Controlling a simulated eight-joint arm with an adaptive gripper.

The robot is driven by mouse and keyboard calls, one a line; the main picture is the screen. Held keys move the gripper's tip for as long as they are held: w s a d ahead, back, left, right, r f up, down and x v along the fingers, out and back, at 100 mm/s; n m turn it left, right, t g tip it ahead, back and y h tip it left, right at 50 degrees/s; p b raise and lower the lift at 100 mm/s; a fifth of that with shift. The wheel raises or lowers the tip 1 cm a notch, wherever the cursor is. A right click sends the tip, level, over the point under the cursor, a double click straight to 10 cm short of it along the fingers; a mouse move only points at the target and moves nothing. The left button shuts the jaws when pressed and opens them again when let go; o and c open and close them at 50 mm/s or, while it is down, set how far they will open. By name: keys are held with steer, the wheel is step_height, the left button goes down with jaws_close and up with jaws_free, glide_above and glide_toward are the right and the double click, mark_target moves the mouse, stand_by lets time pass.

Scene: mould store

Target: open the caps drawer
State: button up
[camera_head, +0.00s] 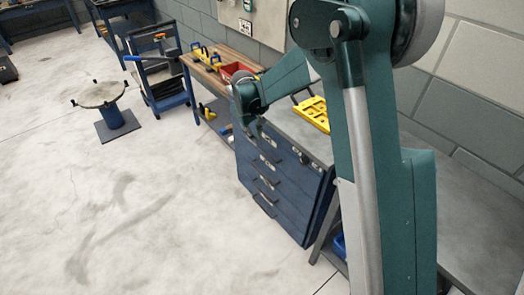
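A dark blue drawer cabinet (300,208) stands beside the wall with several drawers, each with a dark handle and a small pale label. The labels are too small to read, so I cannot tell which drawer is the caps drawer. All the drawer fronts look closed. My gripper (255,133) points down at the upper left of the cabinet front, close to the top drawer in the picture. I cannot tell whether it touches the drawer or its handle. Its fingers are small and dark, and their gap is unclear.
A wooden-topped bench (232,57) with a red bin (236,71) stands behind the cabinet. A yellow part (313,113) lies on the cabinet's grey top. A tool cart (165,85) and a round stand (113,115) are at the left. The floor before the drawers is clear.

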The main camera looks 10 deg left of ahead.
mark_target(262, 151)
steer(key=shift+w+d+f, duration=0.4)
steer(key=shift+w+f, duration=0.1)
steer(key=shift+f, duration=0.2)
steer(key=shift+w+d+f, duration=0.35)
steer(key=shift+w+f, duration=0.15)
steer(key=shift+f, duration=0.15)
steer(key=shift+f, duration=0.1)
steer(key=shift+w+d+f+b, duration=0.15)
steer(key=shift+f+b, duration=0.2)
steer(key=shift+f, duration=0.9)
steer(key=shift+w+d+f+b, duration=0.2)
steer(key=shift+f+b, duration=0.15)
steer(key=shift+f, duration=0.85)
steer(key=shift+w+d+f+b, duration=0.15)
steer(key=shift+f+b, duration=0.2)
steer(key=shift+f, duration=0.9)
jaws_close()
steer(key=shift+s, duration=0.1)
